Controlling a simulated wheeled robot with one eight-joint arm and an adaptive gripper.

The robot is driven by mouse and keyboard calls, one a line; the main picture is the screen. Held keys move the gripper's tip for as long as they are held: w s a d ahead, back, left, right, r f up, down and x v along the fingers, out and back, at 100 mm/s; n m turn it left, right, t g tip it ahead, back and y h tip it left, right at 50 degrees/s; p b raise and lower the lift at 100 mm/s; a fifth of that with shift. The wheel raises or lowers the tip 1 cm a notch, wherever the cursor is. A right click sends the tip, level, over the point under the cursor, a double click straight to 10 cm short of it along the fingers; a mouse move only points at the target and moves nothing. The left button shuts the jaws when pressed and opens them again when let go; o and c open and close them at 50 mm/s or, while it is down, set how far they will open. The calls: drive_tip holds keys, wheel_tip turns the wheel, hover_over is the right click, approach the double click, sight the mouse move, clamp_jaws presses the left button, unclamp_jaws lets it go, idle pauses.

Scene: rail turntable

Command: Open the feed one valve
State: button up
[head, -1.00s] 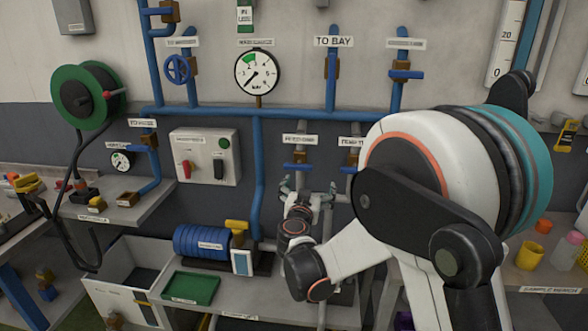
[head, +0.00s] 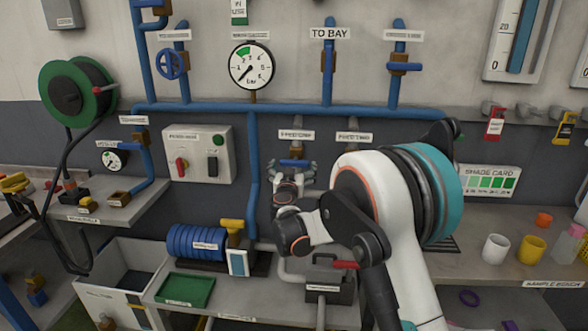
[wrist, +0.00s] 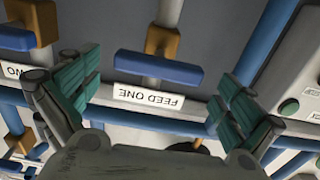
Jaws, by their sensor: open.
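The feed one valve has a blue lever handle (head: 294,162) on a grey vertical pipe below a white label (head: 297,134). The handle lies crosswise to its pipe. In the wrist view the picture is upside down; the blue handle (wrist: 158,67), its brown body (wrist: 162,42) and the FEED ONE label (wrist: 148,96) show between my finger pads. My gripper (head: 293,172) is open and empty, close in front of the handle, with a teal-padded finger on each side (wrist: 153,98). I see no clear contact. My arm hides the pipe's lower part.
The feed two label (head: 354,138) is just right; its blue handle (wrist: 15,38) shows beside a finger in the wrist view. A switch box (head: 198,154) and a vertical blue pipe (head: 253,165) stand left. A bench with a blue coil (head: 196,243) lies below.

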drive_tip(key=shift+w, duration=0.95)
drive_tip(key=c, duration=0.9)
